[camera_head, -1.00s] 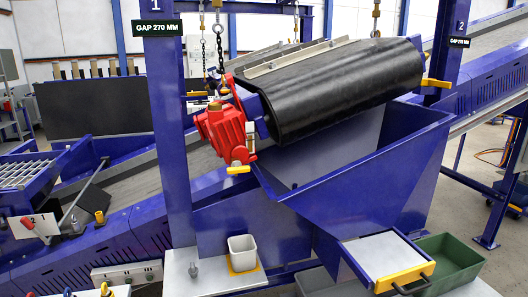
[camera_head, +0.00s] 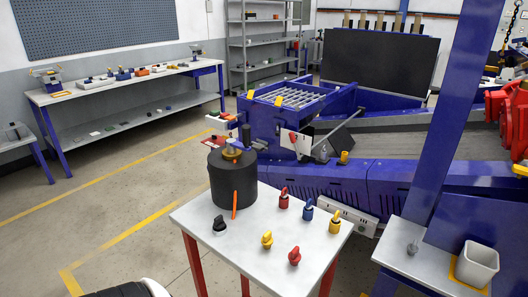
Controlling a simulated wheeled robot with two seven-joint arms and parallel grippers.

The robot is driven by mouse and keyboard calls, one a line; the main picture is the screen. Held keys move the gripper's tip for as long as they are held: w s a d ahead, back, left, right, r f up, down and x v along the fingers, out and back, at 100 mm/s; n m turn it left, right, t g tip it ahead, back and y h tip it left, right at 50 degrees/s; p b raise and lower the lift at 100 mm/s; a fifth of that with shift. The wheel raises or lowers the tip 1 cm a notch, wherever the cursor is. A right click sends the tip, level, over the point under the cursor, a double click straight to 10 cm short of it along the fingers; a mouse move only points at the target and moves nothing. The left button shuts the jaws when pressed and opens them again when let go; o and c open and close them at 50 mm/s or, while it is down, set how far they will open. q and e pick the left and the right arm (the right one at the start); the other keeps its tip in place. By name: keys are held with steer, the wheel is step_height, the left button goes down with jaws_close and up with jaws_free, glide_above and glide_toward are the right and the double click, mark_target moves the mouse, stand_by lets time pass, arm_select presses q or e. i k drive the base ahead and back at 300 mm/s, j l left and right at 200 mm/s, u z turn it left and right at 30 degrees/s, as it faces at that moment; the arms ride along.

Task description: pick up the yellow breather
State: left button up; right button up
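Two small yellow pieces with upright tops stand on the light grey table in front: one yellow piece (camera_head: 267,240) near the front middle, another yellow piece (camera_head: 334,223) near the right edge. I cannot tell for sure which is the breather. Red pieces (camera_head: 283,199) (camera_head: 294,257), a blue piece (camera_head: 307,211) and a black piece (camera_head: 219,226) of similar shape stand around them. Neither of my grippers is in view.
The table (camera_head: 190,215) has red legs and also bears a large black cylinder (camera_head: 233,182) with a brass-coloured top and an orange strip at its side. A blue conveyor frame (camera_head: 400,182) runs behind. A grey cup (camera_head: 477,264) stands at the right. Floor at left is clear.

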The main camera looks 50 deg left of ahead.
mark_target(266, 240)
steer(key=u, duration=1.55)
